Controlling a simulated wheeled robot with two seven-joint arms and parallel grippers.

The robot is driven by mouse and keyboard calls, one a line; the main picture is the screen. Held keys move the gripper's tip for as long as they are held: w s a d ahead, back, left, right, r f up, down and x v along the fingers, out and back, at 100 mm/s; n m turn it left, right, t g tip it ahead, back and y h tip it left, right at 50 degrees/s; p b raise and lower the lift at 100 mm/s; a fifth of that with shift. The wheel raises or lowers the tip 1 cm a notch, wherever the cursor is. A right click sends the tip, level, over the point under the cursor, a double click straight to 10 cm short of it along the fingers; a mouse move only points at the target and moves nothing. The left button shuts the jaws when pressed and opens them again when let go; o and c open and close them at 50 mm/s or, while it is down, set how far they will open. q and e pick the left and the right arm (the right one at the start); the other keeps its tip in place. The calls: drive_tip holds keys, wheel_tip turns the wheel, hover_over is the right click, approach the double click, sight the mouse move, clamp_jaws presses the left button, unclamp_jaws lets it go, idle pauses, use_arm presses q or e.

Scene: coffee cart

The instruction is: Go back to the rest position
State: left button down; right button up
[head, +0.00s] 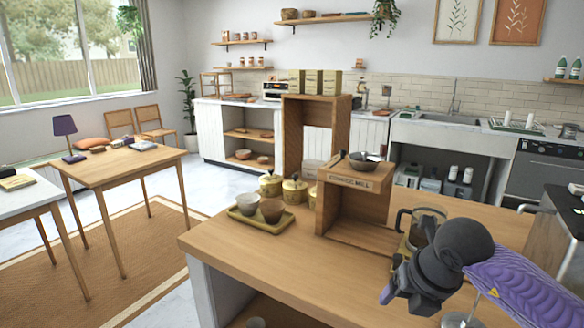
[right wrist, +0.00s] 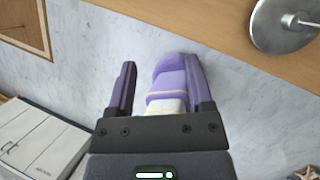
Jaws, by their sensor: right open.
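My right gripper (head: 390,288) is near the front right of the wooden counter (head: 250,248). In the right wrist view, its two purple fingers (right wrist: 160,85) are apart, with no object visibly gripped. That view looks past the counter's wooden edge to the marble-like floor below. A purple and white part of my own body shows between and behind the fingers. My left gripper is out of view.
Near the right arm are a glass jug (head: 420,228) and a round metal disc (right wrist: 285,22). A wooden stand (head: 352,205), a tray (head: 238,216) with two cups and several canisters (head: 294,190) stand on the counter. Floor shows left of it.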

drive_tip(key=s+a+r+t+y, duration=0.1)
drive_tip(key=s+a+r+y, duration=0.2)
drive_tip(key=a+y, duration=0.6)
drive_tip(key=s+a+r+t+y, duration=0.1)
drive_tip(key=s+a+r+y, duration=0.25)
drive_tip(key=a+y, duration=0.45)
drive_tip(key=w+d+m+t+h, duration=0.1)
drive_tip(key=d+m+t+h, duration=0.4)
drive_tip(key=m+t+h, duration=0.75)
drive_tip(key=s+d+f+m+g+h, duration=0.35)
drive_tip(key=d+f+m+h, duration=0.5)
drive_tip(key=m, duration=0.85)
drive_tip(key=s+f+m+g+y, duration=0.3)
drive_tip(key=s+f+g, duration=0.9)
drive_tip(key=s+f, duration=0.45)
drive_tip(key=s+d+f+g, duration=0.1)
drive_tip(key=s+f, duration=0.3)
drive_tip(key=f, duration=0.6)
drive_tip(key=s+d+f+g, duration=0.15)
drive_tip(key=s+f, duration=0.25)
drive_tip(key=f, duration=0.5)
drive_tip(key=s+d+f, duration=0.1)
drive_tip(key=s+f, duration=0.3)
drive_tip(key=s, duration=0.2)
drive_tip(key=s+d+f+g+h, duration=0.1)
drive_tip(key=s+d+f, duration=0.1)
drive_tip(key=s, duration=0.4)
drive_tip(key=shift+s+f+n, duration=0.3)
drive_tip(key=shift+f+n, duration=0.15)
drive_tip(key=shift+f, duration=0.45)
